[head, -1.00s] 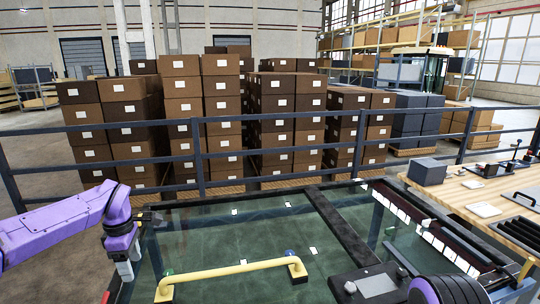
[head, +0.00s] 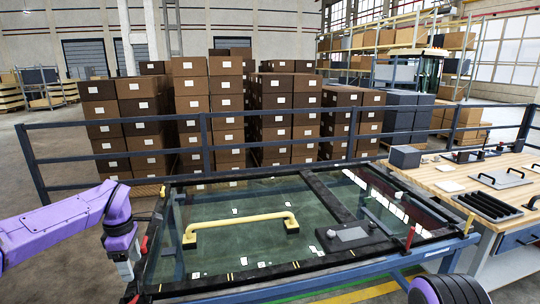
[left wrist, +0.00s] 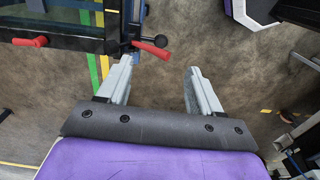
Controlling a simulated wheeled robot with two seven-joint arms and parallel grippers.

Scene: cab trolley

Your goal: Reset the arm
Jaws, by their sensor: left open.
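My left arm comes in from the left in the head view. Its gripper (head: 127,278) hangs down beside the left end of the trolley frame (head: 300,265). In the left wrist view the two grey fingers of the left gripper (left wrist: 159,70) are spread wide with nothing between them. A red-handled clamp (left wrist: 150,47) on the frame lies just beyond the left finger; I cannot tell if they touch. My right gripper is out of view; only a purple part of my own body shows at the lower right of the head view.
The trolley carries a glass panel (head: 225,256) with a yellow handle (head: 240,225) on it. A workbench (head: 450,178) with a grey box (head: 405,156) stands at the right. A dark railing (head: 300,148) and stacked cartons (head: 190,90) are behind. Floor is open at the left.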

